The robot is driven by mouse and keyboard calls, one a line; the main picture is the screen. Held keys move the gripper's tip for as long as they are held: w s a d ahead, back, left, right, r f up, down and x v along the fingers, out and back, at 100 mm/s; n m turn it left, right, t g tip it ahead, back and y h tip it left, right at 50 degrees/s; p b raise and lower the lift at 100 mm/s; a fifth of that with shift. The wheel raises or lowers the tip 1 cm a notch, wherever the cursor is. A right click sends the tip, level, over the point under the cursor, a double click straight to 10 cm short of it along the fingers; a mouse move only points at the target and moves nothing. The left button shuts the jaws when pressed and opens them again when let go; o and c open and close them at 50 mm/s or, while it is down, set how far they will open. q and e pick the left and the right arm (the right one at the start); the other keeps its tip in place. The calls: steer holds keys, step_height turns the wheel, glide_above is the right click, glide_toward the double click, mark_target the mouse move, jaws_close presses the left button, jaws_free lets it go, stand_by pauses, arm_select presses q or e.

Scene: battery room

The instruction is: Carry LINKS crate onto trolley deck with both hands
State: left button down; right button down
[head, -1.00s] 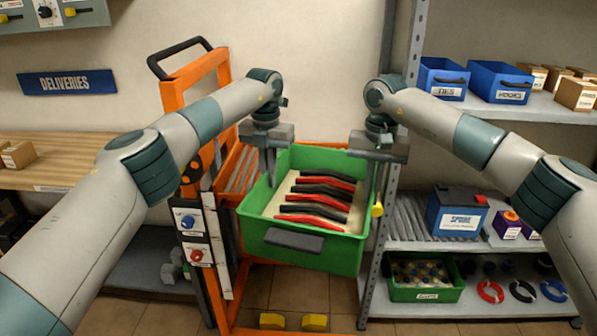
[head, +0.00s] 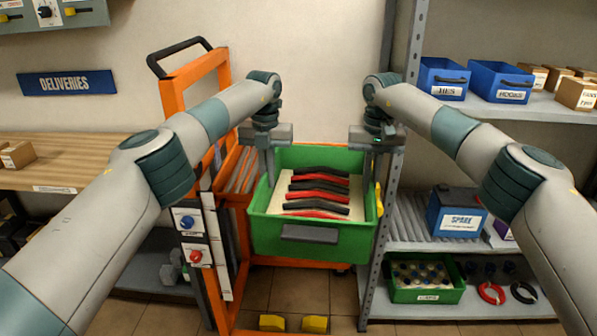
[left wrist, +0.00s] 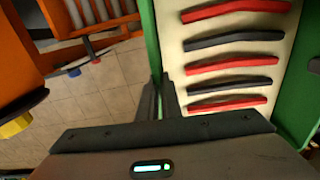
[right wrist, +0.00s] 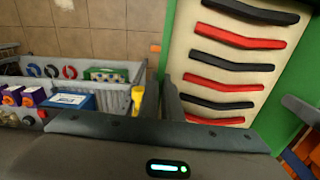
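The green crate (head: 262,232) holds several red and black links on a pale liner; no label shows on its visible sides. It hangs between my two grippers, roughly level. My left gripper (head: 269,178) is shut on the crate's left wall, which runs between its fingers in the left wrist view (left wrist: 160,98). My right gripper (head: 368,178) is shut on the right wall, also seen in the right wrist view (right wrist: 162,98). The orange trolley (head: 172,100) stands at left, close beside and behind the crate. Its deck is mostly hidden by the crate.
A grey shelf rack (head: 372,290) stands close at right, with a blue SPARE box (head: 458,212), a green crate of small parts (head: 427,293) and blue bins above. Two yellow blocks (head: 315,324) sit low in front.

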steer(key=shift+w+a+f+n, duration=0.15)
steer(key=shift+w+n, duration=0.25)
steer(key=shift+w, duration=0.75)
steer(key=shift+w+f+b, duration=0.1)
steer(key=shift+w+b, duration=0.2)
steer(key=shift+w, duration=0.25)
steer(key=shift+w, duration=0.1)
